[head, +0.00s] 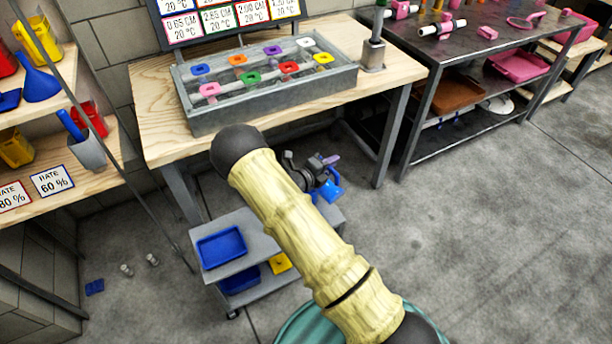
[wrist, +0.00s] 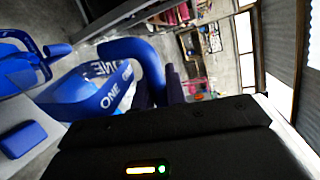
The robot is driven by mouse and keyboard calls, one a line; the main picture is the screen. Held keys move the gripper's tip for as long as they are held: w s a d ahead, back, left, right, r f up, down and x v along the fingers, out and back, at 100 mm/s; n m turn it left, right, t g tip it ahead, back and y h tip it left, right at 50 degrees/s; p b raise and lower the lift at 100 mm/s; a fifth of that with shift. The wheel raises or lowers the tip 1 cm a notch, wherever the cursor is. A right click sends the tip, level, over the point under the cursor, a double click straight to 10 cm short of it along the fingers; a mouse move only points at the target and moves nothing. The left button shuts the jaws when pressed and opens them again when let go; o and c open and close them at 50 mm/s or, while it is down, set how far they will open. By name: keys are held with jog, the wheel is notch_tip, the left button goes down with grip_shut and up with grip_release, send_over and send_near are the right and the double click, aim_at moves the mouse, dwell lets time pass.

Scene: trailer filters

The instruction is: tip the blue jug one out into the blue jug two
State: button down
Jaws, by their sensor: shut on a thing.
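Blue jug one (wrist: 112,98), marked "ONE" on a blue band, is close in front of the wrist camera. Its curved handle (wrist: 152,68) runs to the dark fingers of my gripper (wrist: 172,88), which is shut on it. In the head view my gripper (head: 312,168) is beyond my pale arm, with the jug (head: 331,190) small and partly hidden, above or beside the grey cart. I cannot tell the jug's tilt or contents. A second blue item (wrist: 20,62) shows at the wrist view's left edge; no "TWO" label is readable, so I cannot identify jug two.
A grey cart (head: 250,232) carries a blue tray (head: 222,247); its lower shelf holds blue and yellow items. A wooden bench (head: 160,130) with a grey tray (head: 215,118) stands behind. Left shelves hold coloured containers. The floor (head: 500,240) on the right is clear.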

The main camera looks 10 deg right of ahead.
jog(key=shift+w+a+r+n+p, duration=0.55)
jog(key=shift+w+n+p, duration=0.2)
jog(key=shift+p, duration=0.35)
dwell(0.5)
jog(key=shift+w+a+r+n+g+h+p, duration=0.1)
jog(key=shift+w+a+r+n+g+p, duration=0.15)
jog(key=shift+w+n, duration=0.25)
jog(key=shift+w+a+r+n+g+h+p, duration=0.15)
jog(key=shift+w+a+n+p, duration=0.1)
jog(key=shift+w+a+n, duration=0.25)
jog(key=shift+w+a+r+n+g+h+p, duration=0.15)
jog(key=shift+w+r+n+p, duration=0.15)
jog(key=shift+w, duration=0.25)
jog(key=shift+w+a+f, duration=0.1)
jog(key=shift+w, duration=0.05)
jog(key=shift+w+a+n, duration=0.2)
jog(key=shift+w+n, duration=0.05)
jog(key=shift+n, duration=0.1)
jog(key=shift+w+a, duration=0.15)
jog(key=shift+w, duration=0.1)
jog(key=shift+w+a+n, duration=0.2)
jog(key=shift+w+n, duration=0.05)
jog(key=shift+n, duration=0.15)
